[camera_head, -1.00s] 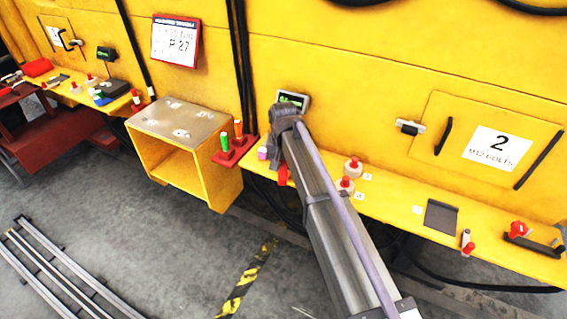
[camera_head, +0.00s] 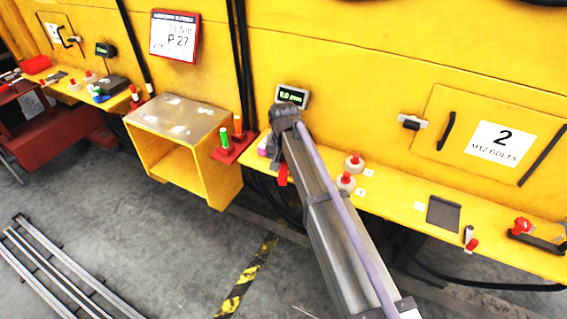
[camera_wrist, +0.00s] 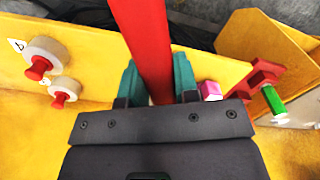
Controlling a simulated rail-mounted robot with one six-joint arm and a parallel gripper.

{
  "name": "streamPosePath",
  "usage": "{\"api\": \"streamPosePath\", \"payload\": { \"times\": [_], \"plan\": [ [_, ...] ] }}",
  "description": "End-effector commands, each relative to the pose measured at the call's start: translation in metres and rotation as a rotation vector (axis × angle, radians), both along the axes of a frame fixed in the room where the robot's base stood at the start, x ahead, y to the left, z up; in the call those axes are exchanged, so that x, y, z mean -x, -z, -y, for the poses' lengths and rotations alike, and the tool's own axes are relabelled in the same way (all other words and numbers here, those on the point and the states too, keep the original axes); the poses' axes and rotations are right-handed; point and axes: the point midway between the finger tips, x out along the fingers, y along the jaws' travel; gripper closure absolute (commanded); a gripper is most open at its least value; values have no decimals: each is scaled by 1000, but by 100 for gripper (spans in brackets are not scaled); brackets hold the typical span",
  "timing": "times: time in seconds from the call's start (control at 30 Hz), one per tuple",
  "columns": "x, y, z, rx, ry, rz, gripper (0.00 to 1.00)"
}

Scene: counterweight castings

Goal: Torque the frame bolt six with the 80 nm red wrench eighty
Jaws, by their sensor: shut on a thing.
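My gripper (camera_wrist: 157,82) is shut on a long red bar-like tool (camera_wrist: 145,30), its teal fingers on either side. The tool runs up out of the wrist view, so its far end is hidden, and no 80 marking is readable. In the head view my arm covers the gripper; a red piece (camera_head: 283,174), probably the tool, shows beside it, near the yellow ledge (camera_head: 395,200). No bolt marked six can be made out. A small display (camera_head: 292,97) on the yellow wall shows green digits, partly behind my wrist.
A red holder (camera_head: 236,151) with a green handle (camera_head: 225,141) and an orange handle (camera_head: 239,127) stands left of my arm. A yellow open box (camera_head: 185,150) is further left. White-and-red knobs (camera_head: 354,162) sit right of my arm on the ledge. The grey floor in front is mostly clear.

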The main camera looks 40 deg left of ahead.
Motion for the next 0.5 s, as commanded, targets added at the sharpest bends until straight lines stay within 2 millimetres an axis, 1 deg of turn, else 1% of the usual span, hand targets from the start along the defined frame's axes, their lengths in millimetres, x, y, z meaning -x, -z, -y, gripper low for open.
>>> {"api": "streamPosePath", "payload": {
  "times": [0.33, 0.5],
  "plan": [
    [0, 0, 0, -1, 1, 1, 100],
    [2, 0, -3, -1, 18, 1, 100]
  ]
}}
